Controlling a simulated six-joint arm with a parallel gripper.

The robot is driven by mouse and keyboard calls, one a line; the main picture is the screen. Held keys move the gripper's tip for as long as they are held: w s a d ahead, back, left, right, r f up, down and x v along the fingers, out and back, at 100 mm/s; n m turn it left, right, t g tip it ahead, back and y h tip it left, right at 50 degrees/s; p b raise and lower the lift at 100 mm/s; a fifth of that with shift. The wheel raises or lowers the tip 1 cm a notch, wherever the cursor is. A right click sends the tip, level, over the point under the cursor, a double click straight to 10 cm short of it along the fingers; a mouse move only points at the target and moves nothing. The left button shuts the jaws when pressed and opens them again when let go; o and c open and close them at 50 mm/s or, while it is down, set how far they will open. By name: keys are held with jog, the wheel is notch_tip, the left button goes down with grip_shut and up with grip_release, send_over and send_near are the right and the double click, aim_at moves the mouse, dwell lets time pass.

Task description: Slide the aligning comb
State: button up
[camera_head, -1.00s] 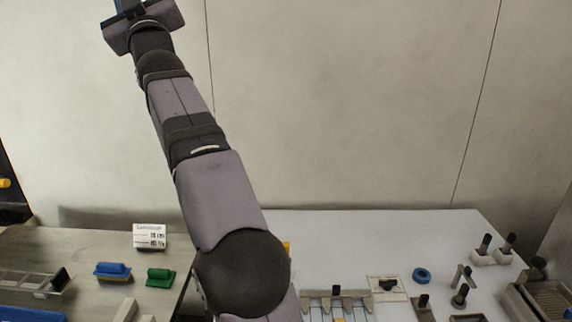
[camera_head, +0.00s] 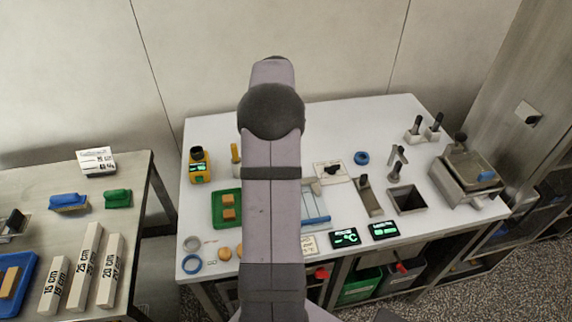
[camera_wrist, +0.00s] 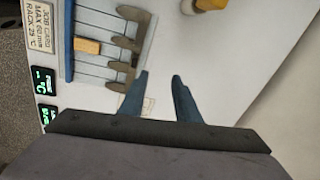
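The aligning comb (camera_wrist: 137,47) shows in the wrist view as a grey-brown bar with several prongs pointing left. It lies across the slatted mesh rack (camera_wrist: 98,20), which has a blue bar (camera_wrist: 67,42) along its left side. A tan block (camera_wrist: 87,46) rests on the rack, left of the prongs. My gripper (camera_wrist: 160,75) is open and empty, with two blue fingers just right of the comb's lower end and apart from it. In the head view my arm hides the gripper and part of the rack (camera_head: 316,220).
In the head view, a green tray (camera_head: 217,221) with tan blocks stands left of my arm. Right of the rack are a switch card (camera_head: 344,182), a blue ring (camera_head: 362,158), a dark square bin (camera_head: 407,199) and green displays (camera_head: 343,238).

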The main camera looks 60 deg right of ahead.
jog(key=s, duration=0.1)
jog(key=s+a+f+m+y, duration=0.1)
jog(key=s+a+f+m+g, duration=0.1)
jog(key=s, duration=0.1)
jog(key=shift+f, duration=0.25)
jog(key=shift+w+d+f+p, duration=0.1)
jog(key=shift+f+p, duration=1.2)
jog(key=shift+f, duration=2.3)
jog(key=shift+c, duration=0.3)
grip_shut()
